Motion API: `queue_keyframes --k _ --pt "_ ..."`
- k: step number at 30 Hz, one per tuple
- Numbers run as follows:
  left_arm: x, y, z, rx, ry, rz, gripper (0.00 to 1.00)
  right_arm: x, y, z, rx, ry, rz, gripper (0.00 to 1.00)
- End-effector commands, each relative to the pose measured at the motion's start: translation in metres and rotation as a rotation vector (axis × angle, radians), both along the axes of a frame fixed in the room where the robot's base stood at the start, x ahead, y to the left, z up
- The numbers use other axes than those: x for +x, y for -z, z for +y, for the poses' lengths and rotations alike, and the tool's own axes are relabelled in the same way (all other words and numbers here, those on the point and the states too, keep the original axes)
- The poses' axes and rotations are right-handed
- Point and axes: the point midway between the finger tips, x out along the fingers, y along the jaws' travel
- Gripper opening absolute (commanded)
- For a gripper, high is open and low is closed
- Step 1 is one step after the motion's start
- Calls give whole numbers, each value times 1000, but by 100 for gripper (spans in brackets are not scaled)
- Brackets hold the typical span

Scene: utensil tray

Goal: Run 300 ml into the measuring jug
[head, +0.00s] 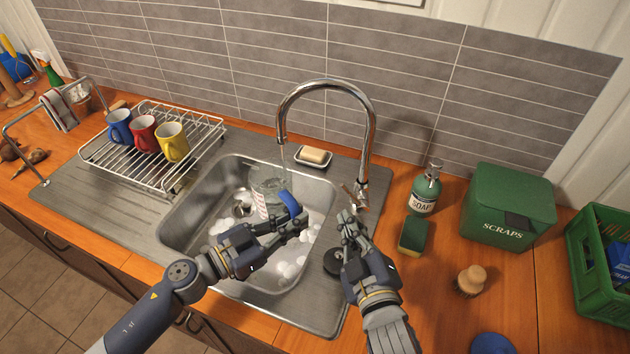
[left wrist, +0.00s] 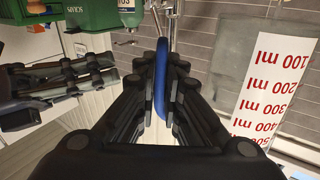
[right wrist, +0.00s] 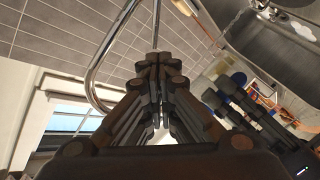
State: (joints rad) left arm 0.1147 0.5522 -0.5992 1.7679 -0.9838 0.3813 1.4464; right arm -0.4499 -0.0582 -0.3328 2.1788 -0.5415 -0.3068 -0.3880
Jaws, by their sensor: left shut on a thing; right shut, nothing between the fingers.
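The clear measuring jug (head: 268,183) is in the sink under the tap spout, with a thin stream running down towards it. My left gripper (head: 297,222) is shut on its blue handle (head: 289,203); the handle also shows between the fingers in the left wrist view (left wrist: 164,75). There, the jug's white scale (left wrist: 272,92) has red marks from 100 to 500 ml; I cannot tell the water level. The chrome tap (head: 368,130) arches over the sink. My right gripper (head: 347,217) is shut and empty, just below the tap lever (head: 349,193); I cannot tell whether they touch.
The sink (head: 190,205) holds white suds. A rack (head: 190,178) with three mugs stands left. A soap dish (head: 314,158) lies behind the sink. The soap bottle (head: 425,190), sponge (head: 413,236), brush (head: 470,280) and green scraps bin (head: 508,205) stand right of my right gripper.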

Motion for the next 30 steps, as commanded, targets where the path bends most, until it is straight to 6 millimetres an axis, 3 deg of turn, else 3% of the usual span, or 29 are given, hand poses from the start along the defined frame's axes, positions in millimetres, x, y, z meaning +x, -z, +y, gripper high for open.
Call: queue_keyframes --k 8,15,23,30 --pt "1 -3 0 -1 0 -7 0 0 -5 22 -566 -225 -115 0" --pt "1 -3 0 -1 0 -7 0 -6 3 27 -983 -371 -205 0" --pt "1 -3 0 -1 0 -7 0 -6 9 27 -1151 -427 -244 0" --pt "1 -3 0 -1 0 -7 0 24 15 40 -1155 -424 -244 0"
